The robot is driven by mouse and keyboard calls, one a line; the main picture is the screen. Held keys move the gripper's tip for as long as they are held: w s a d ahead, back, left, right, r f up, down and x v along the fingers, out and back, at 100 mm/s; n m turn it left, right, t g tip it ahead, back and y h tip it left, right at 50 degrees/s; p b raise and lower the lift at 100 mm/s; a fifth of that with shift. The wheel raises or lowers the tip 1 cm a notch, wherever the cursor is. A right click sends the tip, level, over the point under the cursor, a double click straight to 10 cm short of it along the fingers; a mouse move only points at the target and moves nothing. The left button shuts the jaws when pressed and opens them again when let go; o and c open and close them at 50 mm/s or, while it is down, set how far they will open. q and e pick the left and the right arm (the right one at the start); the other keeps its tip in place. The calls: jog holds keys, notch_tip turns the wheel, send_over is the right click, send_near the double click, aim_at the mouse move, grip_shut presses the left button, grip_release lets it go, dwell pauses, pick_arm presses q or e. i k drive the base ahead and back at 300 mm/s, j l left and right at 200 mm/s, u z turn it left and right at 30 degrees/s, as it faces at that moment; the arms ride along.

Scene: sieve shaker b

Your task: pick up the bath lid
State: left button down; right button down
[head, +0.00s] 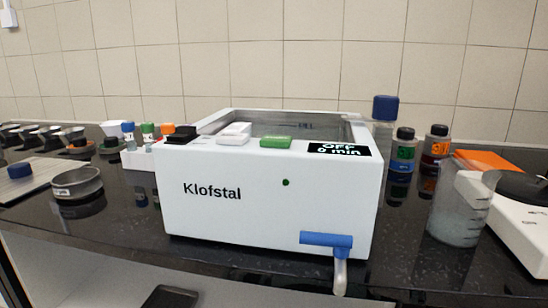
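The white bath (270,212), labelled "Klofstal", stands on the dark counter in the middle of the head view. Its display (338,150) reads "OFF 0 min". A blue-handled drain tap (326,240) sticks out at its lower right front. Behind the top panel is a grey, metal-lined opening with a pale rim (290,112). I cannot make out a separate lid, or tell whether a clear one covers the opening. Neither of my grippers is in view.
On the left are a sieve (77,184), several small bowls and a rack of colour-capped bottles (140,157). On the right are a beaker (460,210), capped bottles (403,148) and a white device (500,215). A tiled wall stands close behind.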

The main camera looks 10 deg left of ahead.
aim_at(19, 179)
jog(key=i+j, duration=0.2)
jog(key=j, duration=0.15)
jog(key=z, duration=0.45)
jog(key=k+j+z, duration=0.15)
jog(key=j+z, duration=0.2)
jog(key=k+j+z, duration=0.15)
jog(key=z, duration=0.25)
jog(key=k+j+z, duration=0.2)
jog(key=z, duration=0.15)
jog(key=k+j+z, duration=0.25)
jog(key=k, duration=0.25)
jog(key=k+j+z, duration=0.25)
jog(key=k, duration=0.25)
jog(key=k+j+z, duration=0.1)
jog(key=k, duration=0.45)
jog(key=k+j, duration=0.25)
jog(key=k, duration=0.3)
jog(key=j+z, duration=0.05)
